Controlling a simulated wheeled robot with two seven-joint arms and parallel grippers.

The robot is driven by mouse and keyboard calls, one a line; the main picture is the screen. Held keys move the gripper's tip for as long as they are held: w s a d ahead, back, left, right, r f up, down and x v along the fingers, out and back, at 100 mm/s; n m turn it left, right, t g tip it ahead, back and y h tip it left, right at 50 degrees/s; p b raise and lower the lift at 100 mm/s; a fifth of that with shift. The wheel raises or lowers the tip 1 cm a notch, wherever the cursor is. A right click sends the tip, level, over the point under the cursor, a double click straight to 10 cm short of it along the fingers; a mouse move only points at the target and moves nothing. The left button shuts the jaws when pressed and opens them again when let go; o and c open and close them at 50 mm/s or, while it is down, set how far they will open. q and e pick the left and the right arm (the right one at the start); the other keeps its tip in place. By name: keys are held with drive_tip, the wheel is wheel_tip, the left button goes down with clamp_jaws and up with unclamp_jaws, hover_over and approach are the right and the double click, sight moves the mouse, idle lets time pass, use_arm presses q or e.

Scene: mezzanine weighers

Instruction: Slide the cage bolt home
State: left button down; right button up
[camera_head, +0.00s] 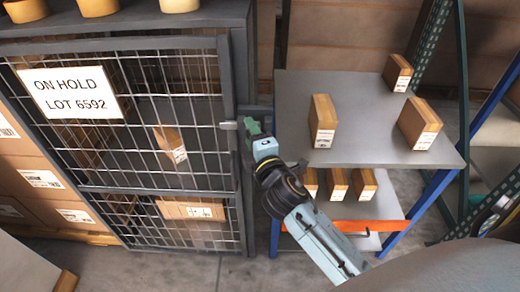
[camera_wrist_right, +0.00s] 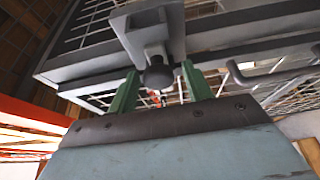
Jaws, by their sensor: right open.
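The cage (camera_head: 150,140) has a dark frame and a wire mesh door, with a sign reading "ON HOLD LOT 6592" (camera_head: 70,92). The door looks closed. The grey cage bolt (camera_head: 229,125) is at the door's right edge, partly hidden by my gripper. My right gripper (camera_head: 248,124) is at the bolt. In the right wrist view, its green fingers (camera_wrist_right: 160,70) are open on either side of the bolt's round dark knob (camera_wrist_right: 158,75), below a grey bracket (camera_wrist_right: 152,32). I cannot tell whether a finger touches the knob. My left gripper is not in view.
A grey shelf unit (camera_head: 375,115) with blue posts stands right of the cage, holding several small boxes. An orange bar (camera_head: 360,225) crosses its lower part. Cartons (camera_head: 35,180) are stacked at the left.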

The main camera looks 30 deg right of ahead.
drive_tip(key=s+a, duration=0.2)
drive_tip(key=s, duration=1)
drive_tip(key=shift+s+b, duration=0.3)
drive_tip(key=shift+b, duration=0.15)
drive_tip(key=shift+f, duration=0.1)
drive_tip(key=s+a+f+m+g+y, duration=0.1)
drive_tip(key=s+f+m+g, duration=0.15)
drive_tip(key=f, duration=0.85)
drive_tip(key=s+a+f+m+g+y, duration=0.1)
drive_tip(key=f+g, duration=0.2)
drive_tip(key=f, duration=0.8)
drive_tip(key=s+f+m+g+y, duration=0.1)
drive_tip(key=s+f+g, duration=0.15)
drive_tip(key=f, duration=0.95)
drive_tip(key=s+d+f+m+g, duration=0.2)
drive_tip(key=s+f, duration=0.4)
drive_tip(key=s, duration=0.3)
drive_tip(key=s+d+f+m+g, duration=0.2)
drive_tip(key=s+f+m+g, duration=0.2)
drive_tip(key=s+f, duration=0.3)
drive_tip(key=s+d+f+m+g, duration=0.2)
drive_tip(key=s+f, duration=0.5)
drive_tip(key=s, duration=0.4)
drive_tip(key=shift+s+d+m+g, duration=0.25)
drive_tip(key=shift+m+g, duration=0.15)
drive_tip(key=shift+m, duration=0.15)
